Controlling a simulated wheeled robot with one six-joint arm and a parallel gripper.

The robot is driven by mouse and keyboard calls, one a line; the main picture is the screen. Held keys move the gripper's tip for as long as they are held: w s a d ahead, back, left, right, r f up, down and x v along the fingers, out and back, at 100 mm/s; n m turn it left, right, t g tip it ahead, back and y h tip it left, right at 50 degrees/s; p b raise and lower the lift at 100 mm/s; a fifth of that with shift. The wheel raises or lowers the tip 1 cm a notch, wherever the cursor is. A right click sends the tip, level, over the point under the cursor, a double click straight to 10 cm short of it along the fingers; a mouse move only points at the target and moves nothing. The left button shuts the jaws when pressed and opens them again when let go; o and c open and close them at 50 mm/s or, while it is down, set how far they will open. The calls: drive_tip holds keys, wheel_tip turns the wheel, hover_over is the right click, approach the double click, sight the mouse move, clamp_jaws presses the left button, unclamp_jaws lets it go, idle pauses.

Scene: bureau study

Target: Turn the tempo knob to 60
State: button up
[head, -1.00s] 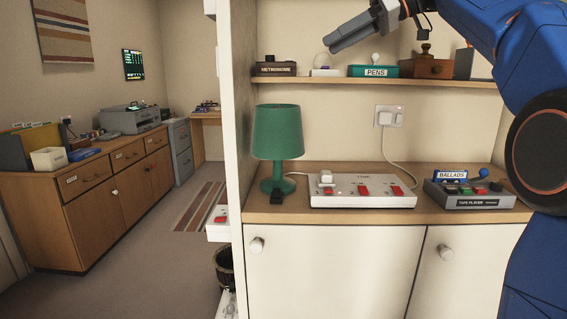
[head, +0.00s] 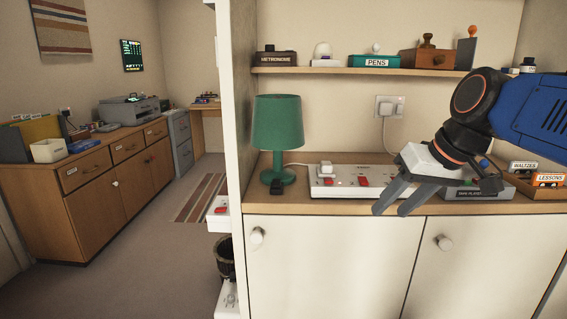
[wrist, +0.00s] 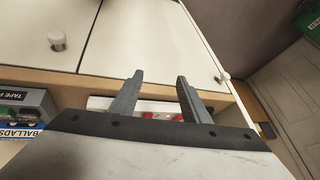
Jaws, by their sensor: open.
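The metronome (head: 276,61) is a dark box with a white "METRONOME" label, at the left end of the wall shelf in the head view. A small dark knob shows on its top; its setting is too small to read. My gripper (head: 391,211) is open and empty, in front of the counter's front edge, well below and to the right of the metronome. In the wrist view the two grey fingers (wrist: 156,99) are spread apart over the counter edge. The metronome is not in the wrist view.
A green lamp (head: 278,122) and a white power strip (head: 345,183) stand on the counter. The tape player (head: 480,193) is partly behind my gripper. A pens box (head: 375,62) and a wooden box (head: 432,59) share the shelf. White cabinet doors (head: 320,265) are below.

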drive_tip(key=s+d+f+m+h, duration=0.1)
drive_tip(key=s+d+f, duration=0.2)
drive_tip(key=s+f, duration=0.3)
drive_tip(key=s+d+f+h, duration=0.2)
drive_tip(key=s+f, duration=0.5)
drive_tip(key=f, duration=0.7)
drive_tip(key=shift+s+d+m, duration=0.25)
drive_tip(key=shift+d+m, duration=0.15)
drive_tip(key=shift+d, duration=0.2)
